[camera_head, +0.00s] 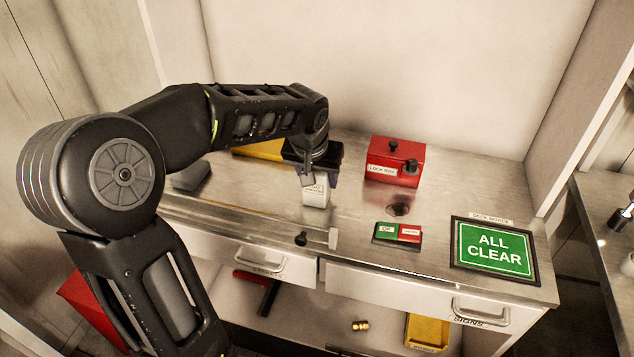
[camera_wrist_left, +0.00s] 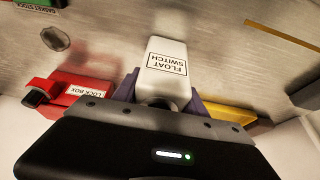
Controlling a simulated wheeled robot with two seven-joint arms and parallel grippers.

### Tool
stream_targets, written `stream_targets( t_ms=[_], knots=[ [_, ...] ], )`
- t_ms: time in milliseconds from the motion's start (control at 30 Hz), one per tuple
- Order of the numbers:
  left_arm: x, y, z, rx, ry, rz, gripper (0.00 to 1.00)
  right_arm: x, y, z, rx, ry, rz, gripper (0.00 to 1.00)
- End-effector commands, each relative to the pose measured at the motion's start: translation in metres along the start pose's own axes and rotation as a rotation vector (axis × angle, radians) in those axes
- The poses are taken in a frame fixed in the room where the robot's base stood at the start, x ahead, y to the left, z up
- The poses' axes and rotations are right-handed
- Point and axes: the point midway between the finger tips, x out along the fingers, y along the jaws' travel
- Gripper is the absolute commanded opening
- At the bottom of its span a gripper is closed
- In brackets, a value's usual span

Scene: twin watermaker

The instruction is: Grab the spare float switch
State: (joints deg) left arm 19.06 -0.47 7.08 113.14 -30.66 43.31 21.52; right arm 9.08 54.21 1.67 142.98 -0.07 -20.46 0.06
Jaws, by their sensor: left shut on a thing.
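The float switch (camera_wrist_left: 166,68) is a white block with a black-edged label, seen close up in the left wrist view. In the head view the float switch (camera_head: 316,192) is a small white block over the metal worktop. My left gripper (camera_head: 309,172) reaches down onto it from above and is shut on its upper end. In the left wrist view the fingers of my left gripper (camera_wrist_left: 160,92) sit on both sides of the switch. I cannot tell whether the switch still touches the worktop. My right gripper is in neither view.
A red lock box (camera_head: 396,162) stands right of the switch. A green and red block (camera_head: 397,233) and the ALL CLEAR sign (camera_head: 493,249) lie toward the front right. A yellow thing (camera_head: 258,149) is behind my arm. Drawers with handles (camera_head: 481,308) line the front edge.

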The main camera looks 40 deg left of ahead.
Motion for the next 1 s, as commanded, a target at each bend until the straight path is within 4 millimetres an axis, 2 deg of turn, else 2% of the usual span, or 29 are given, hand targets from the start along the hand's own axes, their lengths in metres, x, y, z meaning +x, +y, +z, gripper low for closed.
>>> stream_targets(
  t_ms=[67, 533, 867, 1000],
  knots=[
    [0.000, 0.000, 0.000, 0.000, 0.000, 0.000, 0.38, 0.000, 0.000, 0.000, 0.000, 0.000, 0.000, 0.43],
    [0.000, 0.000, 0.000, 0.000, 0.000, 0.000, 0.00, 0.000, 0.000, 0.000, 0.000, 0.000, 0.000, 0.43],
    [-0.002, 0.000, -0.001, 0.000, 0.002, 0.000, 0.00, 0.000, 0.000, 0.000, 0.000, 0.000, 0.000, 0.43],
    [-0.011, 0.000, -0.006, -0.001, 0.005, 0.000, 0.00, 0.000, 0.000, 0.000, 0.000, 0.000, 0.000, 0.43]
  ],
)
